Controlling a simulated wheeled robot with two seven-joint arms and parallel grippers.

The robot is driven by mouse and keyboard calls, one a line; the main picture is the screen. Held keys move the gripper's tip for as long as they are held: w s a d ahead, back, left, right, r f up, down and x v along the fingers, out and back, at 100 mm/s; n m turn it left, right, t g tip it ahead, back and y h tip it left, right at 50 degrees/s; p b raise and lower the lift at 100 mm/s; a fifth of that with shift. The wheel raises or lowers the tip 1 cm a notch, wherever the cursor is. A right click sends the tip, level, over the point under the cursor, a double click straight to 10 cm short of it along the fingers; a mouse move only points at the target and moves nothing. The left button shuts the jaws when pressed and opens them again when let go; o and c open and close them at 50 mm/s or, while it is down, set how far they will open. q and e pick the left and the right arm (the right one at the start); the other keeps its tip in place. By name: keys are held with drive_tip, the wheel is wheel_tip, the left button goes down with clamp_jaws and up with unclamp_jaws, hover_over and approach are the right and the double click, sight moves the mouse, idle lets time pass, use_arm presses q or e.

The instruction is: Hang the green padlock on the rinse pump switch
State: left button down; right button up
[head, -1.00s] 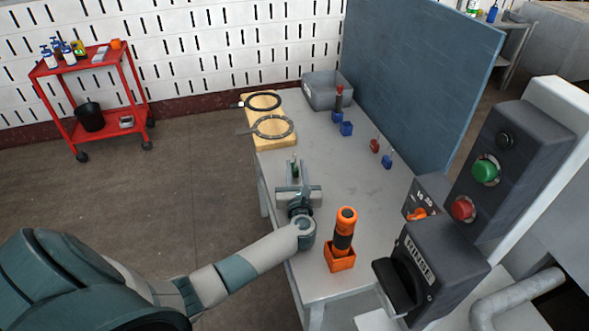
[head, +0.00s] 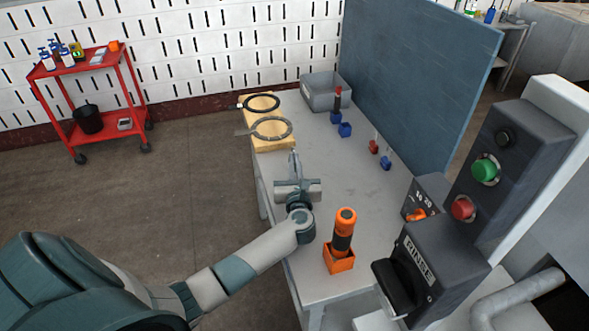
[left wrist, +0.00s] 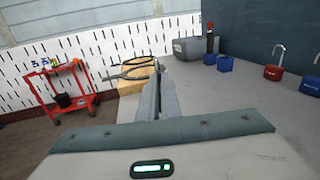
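The green padlock does not show clearly now; a second ago a green piece showed between my left fingers. My left gripper (head: 294,163) is low over the left part of the grey table, its fingers drawn close together where that piece was. The fingers also show nearly together in the left wrist view (left wrist: 161,98), hiding most of what is between them. The rinse pump switch (head: 432,272), a black box labelled RINSE with a black handle, stands at the front right, well apart from the gripper. My right gripper is out of view.
An orange-topped tool stands in an orange holder (head: 340,263) between my left arm and the switch. Red (head: 373,146) and blue (head: 385,163) padlocks stand along the blue panel (head: 425,75). Ring gaskets on a wooden board (head: 273,146) and a grey bin (head: 318,98) are behind.

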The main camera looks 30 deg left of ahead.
use_arm(q)
wheel_tip(320, 180, up, 7)
drive_tip(key=shift+b, duration=0.4)
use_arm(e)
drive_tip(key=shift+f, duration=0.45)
use_arm(q)
drive_tip(key=shift+d, duration=0.1)
idle(0.6)
